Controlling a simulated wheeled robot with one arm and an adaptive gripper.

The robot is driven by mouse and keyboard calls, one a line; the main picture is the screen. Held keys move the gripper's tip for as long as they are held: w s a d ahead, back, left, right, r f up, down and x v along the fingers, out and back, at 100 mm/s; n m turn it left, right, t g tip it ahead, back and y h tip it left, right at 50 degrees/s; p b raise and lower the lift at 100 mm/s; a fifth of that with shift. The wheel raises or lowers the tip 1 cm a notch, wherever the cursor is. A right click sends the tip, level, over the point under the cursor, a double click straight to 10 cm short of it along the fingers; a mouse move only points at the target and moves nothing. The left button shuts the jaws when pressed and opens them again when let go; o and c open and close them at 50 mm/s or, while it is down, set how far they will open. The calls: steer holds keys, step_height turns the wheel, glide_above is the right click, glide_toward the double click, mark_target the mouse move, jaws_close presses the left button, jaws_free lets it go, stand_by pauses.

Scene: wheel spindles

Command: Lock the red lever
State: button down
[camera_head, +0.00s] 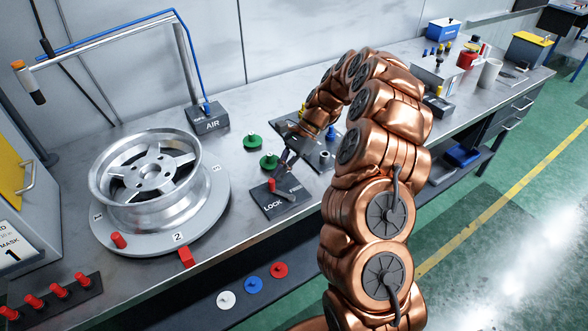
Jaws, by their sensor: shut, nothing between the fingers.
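The red-tipped lever (272,185) stands on a dark plate (268,207) marked LOCK on the workbench, right of the wheel. A second label on the plate's right side is too small to read. A grey bar lies across the plate beside the red tip. My gripper (284,171) points down just above and right of the red tip, very close to it. Its fingers are shut with nothing between them. I cannot tell whether they touch the lever.
A silver wheel (150,172) sits on a round numbered turntable (205,215) at left. Green knobs (252,142) stand behind the lever plate. An AIR box (208,118) is at the back. A red block (186,257) is at the bench front. My arm hides part of the bench at right.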

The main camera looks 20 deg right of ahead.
steer(key=shift+s+a, duration=0.2)
steer(key=shift+a, duration=0.8)
steer(key=w+d, duration=0.3)
steer(key=shift+d, duration=0.1)
steer(key=shift+w+d+r, duration=0.45)
steer(key=shift+r, duration=0.15)
steer(key=shift+w+d+r, duration=0.4)
steer(key=shift+r, duration=0.15)
steer(key=w+d+r+p, duration=0.2)
steer(key=w+d+r, duration=0.1)
steer(key=r, duration=0.1)
steer(key=shift+r, duration=0.25)
